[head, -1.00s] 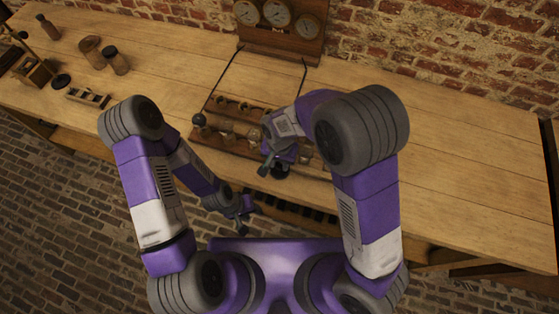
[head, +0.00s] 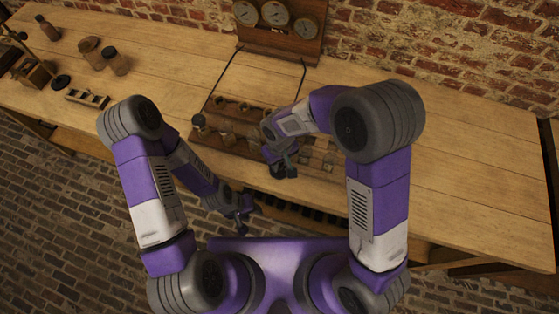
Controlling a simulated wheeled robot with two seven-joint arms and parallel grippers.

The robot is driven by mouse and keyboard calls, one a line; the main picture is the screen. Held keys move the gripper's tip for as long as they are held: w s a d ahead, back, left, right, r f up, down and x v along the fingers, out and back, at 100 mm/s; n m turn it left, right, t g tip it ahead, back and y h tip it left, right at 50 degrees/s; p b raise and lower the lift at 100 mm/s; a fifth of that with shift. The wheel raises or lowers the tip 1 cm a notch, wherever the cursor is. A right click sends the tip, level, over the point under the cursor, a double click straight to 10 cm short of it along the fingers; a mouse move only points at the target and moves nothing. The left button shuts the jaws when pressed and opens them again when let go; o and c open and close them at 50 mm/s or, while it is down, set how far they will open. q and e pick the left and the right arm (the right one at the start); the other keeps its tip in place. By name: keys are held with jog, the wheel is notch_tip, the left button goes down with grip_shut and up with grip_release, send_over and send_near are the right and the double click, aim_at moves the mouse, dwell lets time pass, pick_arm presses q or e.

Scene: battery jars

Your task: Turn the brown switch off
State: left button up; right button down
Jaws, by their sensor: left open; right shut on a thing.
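A wooden board (head: 203,136) with a row of small jars (head: 227,139) lies at the front of the bench. A dark round knob (head: 198,121) stands at its left end. I cannot pick out a brown switch for certain. My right gripper (head: 284,170) points down over the board's front edge, right of its middle. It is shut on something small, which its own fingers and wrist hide. My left gripper (head: 242,218) is open and empty, low in front of the bench edge.
A panel with three round dials (head: 275,14) stands behind the board, with dark wires running down to it. Brown jars (head: 117,62), a small rack (head: 87,98) and a stand (head: 60,80) are at the left. The bench top (head: 470,165) is clear at the right.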

jog(key=n, duration=0.4)
jog(key=shift+n+p, duration=0.3)
jog(key=shift+n, duration=1.6)
jog(key=shift+w+n, duration=0.1)
jog(key=shift+n, duration=0.2)
jog(key=c, duration=0.8)
grip_release()
notch_tip(320, 180, up, 8)
jog(key=shift+f+p, duration=0.2)
jog(key=shift+p, duration=0.7)
